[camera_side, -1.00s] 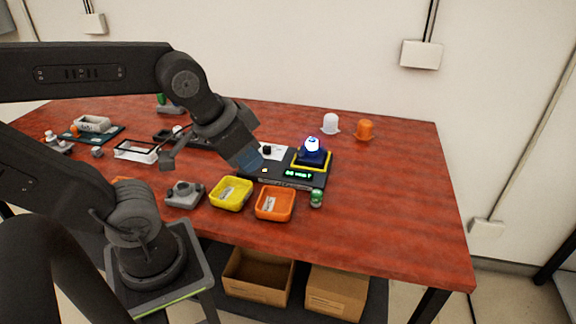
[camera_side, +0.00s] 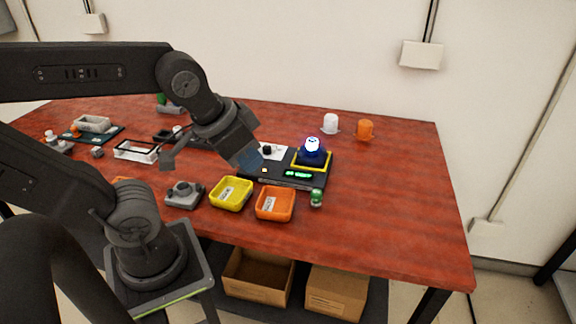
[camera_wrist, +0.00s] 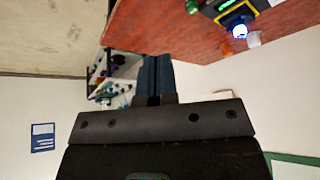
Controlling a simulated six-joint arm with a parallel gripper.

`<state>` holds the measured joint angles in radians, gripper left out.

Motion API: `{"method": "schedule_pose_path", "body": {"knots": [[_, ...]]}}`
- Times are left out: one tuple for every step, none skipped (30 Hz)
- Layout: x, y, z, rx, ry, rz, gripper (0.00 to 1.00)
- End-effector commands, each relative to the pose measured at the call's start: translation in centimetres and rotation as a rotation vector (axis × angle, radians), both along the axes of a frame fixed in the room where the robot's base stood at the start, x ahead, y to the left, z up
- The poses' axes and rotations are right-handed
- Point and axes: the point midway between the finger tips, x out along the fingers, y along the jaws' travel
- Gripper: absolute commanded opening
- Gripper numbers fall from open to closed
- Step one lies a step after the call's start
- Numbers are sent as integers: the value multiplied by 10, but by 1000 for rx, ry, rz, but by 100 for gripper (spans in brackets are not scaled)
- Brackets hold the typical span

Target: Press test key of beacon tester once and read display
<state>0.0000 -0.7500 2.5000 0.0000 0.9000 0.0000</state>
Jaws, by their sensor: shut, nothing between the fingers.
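The beacon tester (camera_side: 285,181) is a dark flat box near the middle of the table. A blue beacon (camera_side: 312,156) with a lit white-blue top sits in its yellow-framed square. Its display (camera_side: 298,174) glows green, too small to read. A small yellowish key (camera_side: 264,170) shows on its left part. My gripper (camera_side: 251,158) is shut and empty, above and left of the tester in the side view. The wrist view shows the shut fingers (camera_wrist: 155,78) pointing away from the tester (camera_wrist: 228,8), which shows at the top edge with the lit beacon (camera_wrist: 240,30).
A yellow bin (camera_side: 231,193) and an orange bin (camera_side: 275,203) stand in front of the tester, with a green-topped piece (camera_side: 316,198) beside them. A white dome (camera_side: 330,123) and an orange dome (camera_side: 365,129) stand behind. The table's right side is clear.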

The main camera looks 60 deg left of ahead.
Motion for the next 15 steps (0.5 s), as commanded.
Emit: {"method": "schedule_pose_path", "body": {"knots": [[0,0,0,0,0,0,0],[0,0,0,0,0,0,0],[0,0,0,0,0,0,0],[0,0,0,0,0,0,0],[0,0,0,0,0,0,0],[0,0,0,0,0,0,0],[0,0,0,0,0,0,0],[0,0,0,0,0,0,0],[1,1,0,3,-1,3,0],[2,2,0,9,-3,7,0],[4,5,-1,17,-5,13,0],[7,9,-1,31,-12,26,0],[11,14,-2,49,-18,36,0],[15,20,-3,68,-25,50,0],[22,30,-4,103,-38,73,0]]}}
